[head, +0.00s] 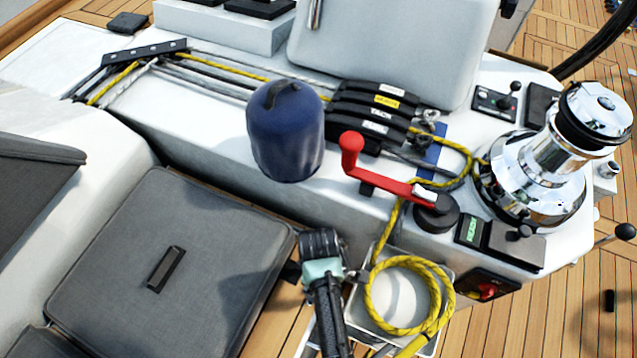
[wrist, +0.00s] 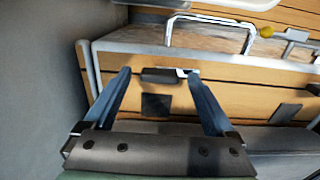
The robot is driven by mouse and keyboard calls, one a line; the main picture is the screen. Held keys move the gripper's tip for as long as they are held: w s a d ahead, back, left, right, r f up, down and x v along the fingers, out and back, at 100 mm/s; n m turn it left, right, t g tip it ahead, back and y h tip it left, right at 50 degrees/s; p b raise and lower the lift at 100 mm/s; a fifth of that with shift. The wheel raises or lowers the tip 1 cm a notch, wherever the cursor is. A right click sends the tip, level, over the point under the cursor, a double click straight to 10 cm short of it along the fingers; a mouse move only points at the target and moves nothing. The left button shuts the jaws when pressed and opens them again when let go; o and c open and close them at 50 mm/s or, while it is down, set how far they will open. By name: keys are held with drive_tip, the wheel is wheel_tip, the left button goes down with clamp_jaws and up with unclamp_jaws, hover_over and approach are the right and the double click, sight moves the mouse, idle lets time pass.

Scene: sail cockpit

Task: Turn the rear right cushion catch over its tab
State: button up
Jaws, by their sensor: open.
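The grey seat cushion (head: 215,300) lies at the lower left of the head view, with a black strap handle (head: 165,269) on top. My gripper (head: 321,255) is beside its right edge; its fingertips cannot be made out there. In the wrist view my gripper (wrist: 158,74) is open, its two blue fingers apart. A small dark bar (wrist: 160,76), perhaps the catch, shows between the fingertips against a wood-coloured surface. A dark square patch (wrist: 155,106), perhaps the tab, is just below it. I cannot tell whether the fingers touch the bar.
A red winch handle (head: 380,180) and a blue-covered winch (head: 285,135) stand behind my gripper. A yellow rope coil (head: 408,330) lies in a white tray just right of it. A chrome winch (head: 540,170) is farther right. A metal rail (wrist: 210,22) crosses the top of the wrist view.

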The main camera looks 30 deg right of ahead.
drive_tip(key=shift+f, duration=0.15)
drive_tip(key=c, duration=1.4)
drive_tip(key=m+p, duration=0.2)
drive_tip(key=m, duration=0.1)
drive_tip(key=shift+r, duration=0.2)
drive_tip(key=m+p, duration=0.3)
drive_tip(key=m, duration=0.2)
drive_tip(key=m+p, duration=0.1)
drive_tip(key=m, duration=0.4)
drive_tip(key=shift+f+m+p, duration=0.1)
drive_tip(key=shift+m+p, duration=0.25)
drive_tip(key=shift+m, duration=0.05)
drive_tip(key=m+p, duration=0.1)
drive_tip(key=m, duration=0.3)
